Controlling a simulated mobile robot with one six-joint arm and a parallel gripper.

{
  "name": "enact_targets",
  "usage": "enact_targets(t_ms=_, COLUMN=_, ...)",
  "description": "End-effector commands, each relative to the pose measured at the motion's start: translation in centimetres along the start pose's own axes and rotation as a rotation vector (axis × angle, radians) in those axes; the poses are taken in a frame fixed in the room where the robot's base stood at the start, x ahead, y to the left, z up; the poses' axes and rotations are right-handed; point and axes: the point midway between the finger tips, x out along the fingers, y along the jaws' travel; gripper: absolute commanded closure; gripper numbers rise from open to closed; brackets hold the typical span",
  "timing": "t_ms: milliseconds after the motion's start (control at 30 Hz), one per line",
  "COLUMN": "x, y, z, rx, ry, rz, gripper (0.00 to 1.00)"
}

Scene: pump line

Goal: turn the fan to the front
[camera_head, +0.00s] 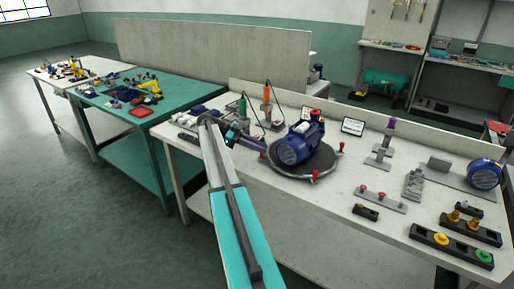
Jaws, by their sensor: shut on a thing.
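A blue motor (303,140) stands on a round grey turntable (291,174) on the near bench. Its round, ribbed fan end (290,152) faces front-left in the picture. Red pegs stand at the turntable's rim, one at the right (341,146) and one at the front (316,176). My gripper (264,153) reaches in from the left, low at the turntable's left rim. It is shut there, apparently on a rim peg. The peg and the fingertips are too small and covered to see clearly.
Another blue motor (485,174) is at the far right. Screwdriver-like tools, one orange-handled (266,92), stand behind on the left. A small sign (352,126) stands behind the turntable.

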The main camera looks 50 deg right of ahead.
Motion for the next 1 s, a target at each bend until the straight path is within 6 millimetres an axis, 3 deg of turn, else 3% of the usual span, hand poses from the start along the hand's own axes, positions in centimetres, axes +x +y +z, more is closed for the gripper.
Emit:
enact_targets(t_ms=67, x=0.3, y=-0.1, z=0.3, rx=-0.003, ry=-0.005, rz=0.0, gripper=1.0)
enact_targets(t_ms=100, x=0.3, y=-0.1, z=0.3, rx=-0.003, ry=-0.005, rz=0.0, gripper=0.82)
enact_targets(t_ms=200, x=0.3, y=-0.1, z=0.2, rx=-0.002, ry=-0.004, rz=0.0, gripper=0.65)
enact_targets(t_ms=767, x=-0.3, y=0.1, z=-0.1, rx=0.0, ry=-0.001, rz=-0.002, gripper=0.65)
enact_targets(t_ms=1000, x=-1.5, y=0.5, z=-0.5, rx=-0.001, ry=-0.001, rz=-0.003, gripper=0.65)
